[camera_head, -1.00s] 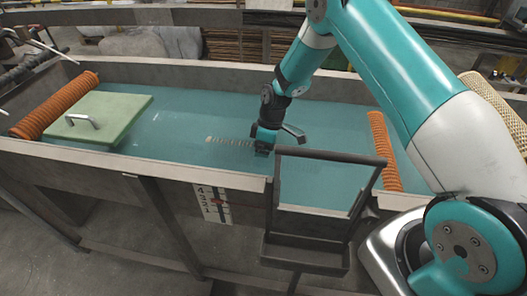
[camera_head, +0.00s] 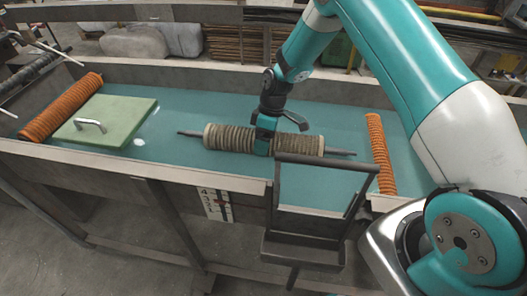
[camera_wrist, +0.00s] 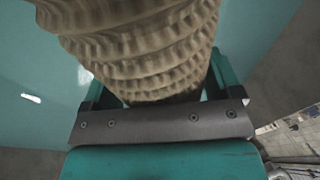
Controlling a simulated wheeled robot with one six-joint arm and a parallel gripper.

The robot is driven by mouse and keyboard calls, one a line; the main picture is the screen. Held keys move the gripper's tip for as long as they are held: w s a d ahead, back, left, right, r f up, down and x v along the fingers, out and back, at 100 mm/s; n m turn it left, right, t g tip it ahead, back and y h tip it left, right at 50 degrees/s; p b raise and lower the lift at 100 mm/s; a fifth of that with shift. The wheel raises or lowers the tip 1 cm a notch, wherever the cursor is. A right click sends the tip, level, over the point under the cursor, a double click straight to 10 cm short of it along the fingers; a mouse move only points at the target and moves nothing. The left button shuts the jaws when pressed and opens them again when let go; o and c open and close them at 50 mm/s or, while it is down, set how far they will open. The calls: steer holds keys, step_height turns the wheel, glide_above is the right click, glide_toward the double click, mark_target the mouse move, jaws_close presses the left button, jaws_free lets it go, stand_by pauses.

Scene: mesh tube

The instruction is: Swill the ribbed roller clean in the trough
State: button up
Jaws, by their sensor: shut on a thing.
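The ribbed roller (camera_head: 235,138) is a grey-brown ridged cylinder with a dark shaft sticking out at each end. It lies level, left to right, over the middle of the trough (camera_head: 60,152), which is full of blue-green water. My gripper (camera_head: 264,145) is shut around the roller's middle from above. In the wrist view the roller's brownish ribs (camera_wrist: 150,50) fill the space between the jaws, and the ends are out of view. The roller shows whole above the water; whether its underside touches the surface I cannot tell.
A green lid with a handle (camera_head: 108,121) sits at the trough's left, beside an orange ribbed roll (camera_head: 62,107). Another orange roll (camera_head: 380,152) lies at the right. A dark metal frame (camera_head: 330,160) stands at the front wall. A depth scale (camera_head: 216,204) hangs outside.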

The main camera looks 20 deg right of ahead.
step_height(320, 180, up, 20)
steer(key=p, duration=1.2)
steer(key=shift+r+p, duration=0.15)
steer(key=shift+p, duration=0.2)
